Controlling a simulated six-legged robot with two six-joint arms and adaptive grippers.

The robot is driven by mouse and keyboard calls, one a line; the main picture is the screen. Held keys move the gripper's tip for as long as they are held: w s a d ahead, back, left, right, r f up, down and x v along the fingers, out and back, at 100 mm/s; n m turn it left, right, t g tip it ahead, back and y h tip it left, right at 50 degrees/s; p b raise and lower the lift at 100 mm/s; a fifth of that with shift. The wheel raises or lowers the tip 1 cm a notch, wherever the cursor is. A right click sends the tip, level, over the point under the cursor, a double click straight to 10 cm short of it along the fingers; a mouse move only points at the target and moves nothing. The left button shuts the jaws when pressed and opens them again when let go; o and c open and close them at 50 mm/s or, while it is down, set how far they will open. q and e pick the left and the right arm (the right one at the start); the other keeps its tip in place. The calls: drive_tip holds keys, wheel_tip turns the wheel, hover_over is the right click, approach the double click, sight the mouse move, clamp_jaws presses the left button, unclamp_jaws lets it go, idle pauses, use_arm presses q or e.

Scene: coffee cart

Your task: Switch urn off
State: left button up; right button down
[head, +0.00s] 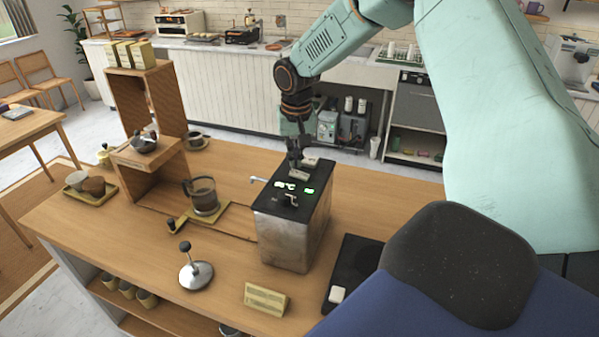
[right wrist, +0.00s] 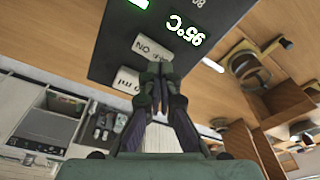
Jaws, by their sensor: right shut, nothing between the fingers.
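The urn (head: 285,238) is a metal box with a black top, standing on the wooden counter. Its top panel (right wrist: 110,45) has green lit displays, one reading 95°C, in the right wrist view. A pale rocker switch (right wrist: 153,48) marked ON lies right at my fingertips; another pale button (right wrist: 125,80) marked with ml is beside it. My right gripper (head: 297,160) is shut and empty, pointing down over the far end of the urn's top; it also shows in the right wrist view (right wrist: 160,75). Its tips are at or very near the switch; contact is unclear. My left gripper is not in view.
A glass carafe of coffee (head: 203,194) stands left of the urn. A tamper (head: 195,270) and a small yellow sign (head: 265,298) are in front. A black scale (head: 352,268) lies to the right. A wooden shelf unit (head: 150,100) rises at the left.

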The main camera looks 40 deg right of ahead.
drive_tip(key=shift+a, duration=0.1)
drive_tip(key=shift+w+a, duration=0.15)
drive_tip(key=shift+w, duration=0.1)
drive_tip(key=shift+s+d+f, duration=0.1)
drive_tip(key=shift+s+d, duration=0.05)
drive_tip(key=shift+d, duration=0.1)
drive_tip(key=shift+a, duration=0.1)
drive_tip(key=shift+a+f, duration=0.1)
drive_tip(key=shift+f, duration=0.05)
drive_tip(key=shift+f, duration=0.2)
drive_tip(key=shift+d+f, duration=0.1)
drive_tip(key=shift+d, duration=0.1)
